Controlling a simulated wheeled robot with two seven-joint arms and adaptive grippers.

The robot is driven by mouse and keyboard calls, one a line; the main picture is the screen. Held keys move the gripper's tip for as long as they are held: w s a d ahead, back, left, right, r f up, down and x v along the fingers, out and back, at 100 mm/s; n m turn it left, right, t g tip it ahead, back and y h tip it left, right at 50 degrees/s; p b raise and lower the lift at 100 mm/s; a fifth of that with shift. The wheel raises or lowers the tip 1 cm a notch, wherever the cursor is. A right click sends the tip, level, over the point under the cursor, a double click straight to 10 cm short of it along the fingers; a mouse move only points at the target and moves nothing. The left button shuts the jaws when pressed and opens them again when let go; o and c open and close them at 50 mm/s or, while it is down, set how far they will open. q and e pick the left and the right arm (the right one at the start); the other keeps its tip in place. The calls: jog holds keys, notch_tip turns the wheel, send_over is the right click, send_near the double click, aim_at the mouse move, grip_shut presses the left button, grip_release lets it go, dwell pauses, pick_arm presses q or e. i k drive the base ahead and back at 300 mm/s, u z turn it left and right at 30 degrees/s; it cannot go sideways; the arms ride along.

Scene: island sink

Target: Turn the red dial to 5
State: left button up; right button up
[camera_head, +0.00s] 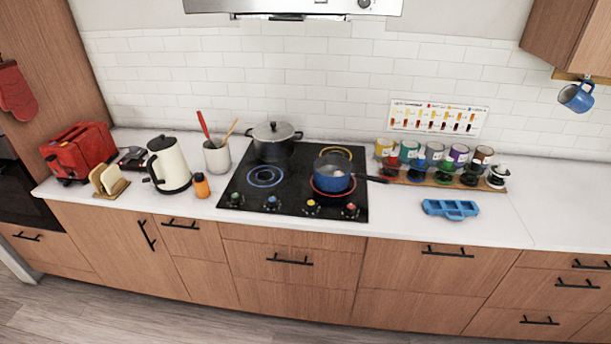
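The red dial (351,208) is at the front right corner of the black cooktop (295,205). It is the rightmost dial in a row along the front edge, with a yellow dial (311,205), a blue dial (272,202) and a green dial (236,198) to its left. The dial's setting and any numbers are too small to read. A blue pot (334,183) stands on the red-ringed burner (330,194) behind the red dial, its dark handle pointing right. Neither of my grippers is in view.
A lidded grey pot (273,140) stands at the back left of the cooktop. A cream kettle (169,165) and an orange bottle (201,185) stand left of it. The counter between cooktop and tray is clear.

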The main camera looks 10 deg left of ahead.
aim_at(350, 209)
jog(key=u, duration=1.35)
jog(key=i, duration=2.5)
jog(key=z, duration=2.2)
